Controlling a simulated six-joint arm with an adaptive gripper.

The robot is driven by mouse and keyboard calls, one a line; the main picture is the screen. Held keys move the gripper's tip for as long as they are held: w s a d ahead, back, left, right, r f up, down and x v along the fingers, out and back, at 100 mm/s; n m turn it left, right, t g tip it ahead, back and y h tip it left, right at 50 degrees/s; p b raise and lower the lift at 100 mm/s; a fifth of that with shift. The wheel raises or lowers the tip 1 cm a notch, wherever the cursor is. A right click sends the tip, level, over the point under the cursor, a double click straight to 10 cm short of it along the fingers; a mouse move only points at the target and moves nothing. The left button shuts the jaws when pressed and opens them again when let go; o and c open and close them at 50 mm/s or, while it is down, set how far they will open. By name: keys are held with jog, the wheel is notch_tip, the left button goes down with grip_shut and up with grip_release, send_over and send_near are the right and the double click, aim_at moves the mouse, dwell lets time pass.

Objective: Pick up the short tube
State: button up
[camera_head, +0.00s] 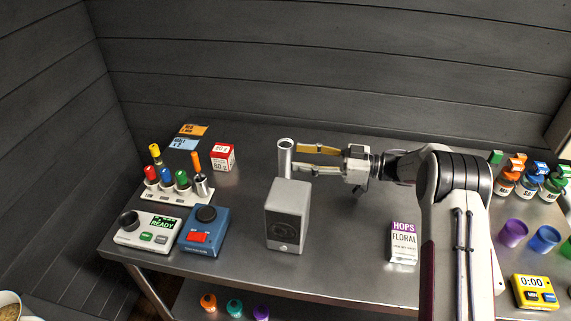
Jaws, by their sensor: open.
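An upright silver metal tube (285,160) with an open top stands behind a grey box (287,218), which hides its lower end. My gripper (297,158) reaches in from the right, level with the tube, its two fingers spread and pointing left. The fingertips are at the tube's right side; I cannot tell whether they touch it or stand to either side of it. A smaller silver cylinder (203,187) is at the right end of a white rack (160,193). Which of the two is the short tube is not clear from the picture.
The rack holds several coloured-capped vials. Left front are a READY device (147,231) and a blue device (204,233). A red-and-white box (223,156) stands behind. A hops carton (403,243), cups (513,233) and a timer (535,292) are right. Table between is clear.

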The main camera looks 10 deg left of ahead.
aim_at(285, 154)
jog(key=shift+s+a+r, duration=0.1)
jog(key=shift+a+r, duration=0.05)
jog(key=shift+a, duration=1.15)
jog(key=shift+a+r, duration=0.1)
jog(key=shift+a, duration=1.2)
jog(key=c, duration=1.2)
